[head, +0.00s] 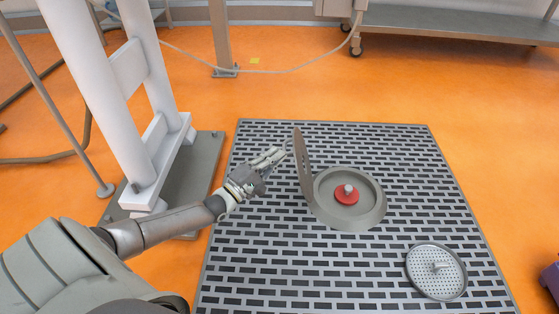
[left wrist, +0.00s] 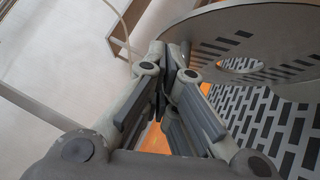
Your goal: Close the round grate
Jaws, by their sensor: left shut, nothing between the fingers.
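The round grate (head: 303,164) stands upright on the left edge of a round drain opening (head: 373,211) in the head view. A red disc with a pale knob (head: 347,193) sits inside the opening. My left gripper (head: 284,150) is shut and empty, just left of the raised grate near its upper part. In the left wrist view, the shut fingers (left wrist: 174,60) are close to the edge of the grate (left wrist: 270,22), which fills the upper right. I cannot tell whether they touch it. My right gripper is not in view.
A perforated round cover with a handle (head: 437,272) lies on the slotted floor mat (head: 400,145) at the lower right. A white frame on a grey base (head: 205,160) stands at the left. The mat right of the opening is clear.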

